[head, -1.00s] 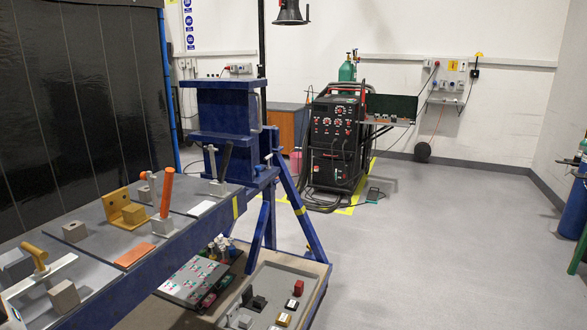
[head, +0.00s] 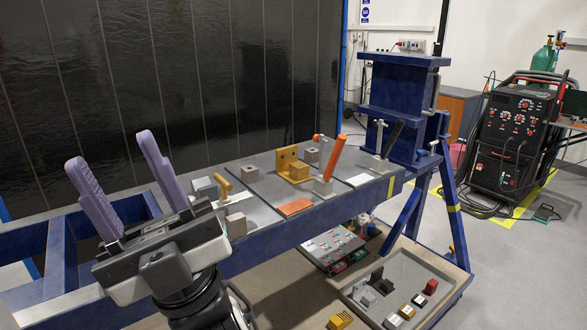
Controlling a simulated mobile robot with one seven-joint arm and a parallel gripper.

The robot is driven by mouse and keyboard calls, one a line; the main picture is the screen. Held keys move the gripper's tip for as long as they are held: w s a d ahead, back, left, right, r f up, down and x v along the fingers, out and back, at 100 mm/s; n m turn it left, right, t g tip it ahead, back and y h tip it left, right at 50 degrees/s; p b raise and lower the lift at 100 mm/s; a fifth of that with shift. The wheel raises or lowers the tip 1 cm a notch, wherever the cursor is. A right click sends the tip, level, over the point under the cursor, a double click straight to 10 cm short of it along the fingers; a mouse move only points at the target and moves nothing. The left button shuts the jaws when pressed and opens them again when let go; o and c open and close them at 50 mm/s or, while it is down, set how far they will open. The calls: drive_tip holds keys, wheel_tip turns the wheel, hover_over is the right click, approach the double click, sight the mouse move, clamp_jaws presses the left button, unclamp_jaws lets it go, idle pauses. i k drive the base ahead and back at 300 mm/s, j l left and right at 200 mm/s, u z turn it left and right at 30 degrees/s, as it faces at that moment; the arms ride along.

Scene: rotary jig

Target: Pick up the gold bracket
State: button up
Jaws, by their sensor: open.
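The gold bracket (head: 290,162) is an L-shaped piece with an upright plate and a small block at its foot. It stands on the grey top of the blue jig (head: 262,183), near the middle of the head view. Grey blocks and an orange-handled clamp (head: 328,165) are close beside it. My gripper (head: 113,168) is at the lower left, with its two purple fingers pointing up and spread wide apart. It is open and empty, well to the left of the bracket and nearer the camera.
A yellow-handled clamp (head: 224,187) stands on the jig between my gripper and the bracket. A blue upright housing (head: 400,95) rises at the jig's right end. A lower tray (head: 440,262) holds small coloured blocks. A welding machine (head: 515,135) stands at right; open floor lies at far right.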

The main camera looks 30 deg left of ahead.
sight(287, 167)
drive_tip(key=u, duration=1.05)
drive_tip(key=i+l+u, duration=0.1)
drive_tip(key=u, duration=0.25)
drive_tip(key=l+u, duration=1)
drive_tip(key=l, duration=0.15)
drive_tip(key=l+u, duration=0.3)
drive_tip(key=l, duration=0.5)
drive_tip(key=k+l+u, duration=0.1)
drive_tip(key=l, duration=0.25)
drive_tip(key=k+l, duration=0.1)
drive_tip(key=l, duration=0.55)
drive_tip(key=i+j, duration=0.25)
drive_tip(key=i, duration=0.05)
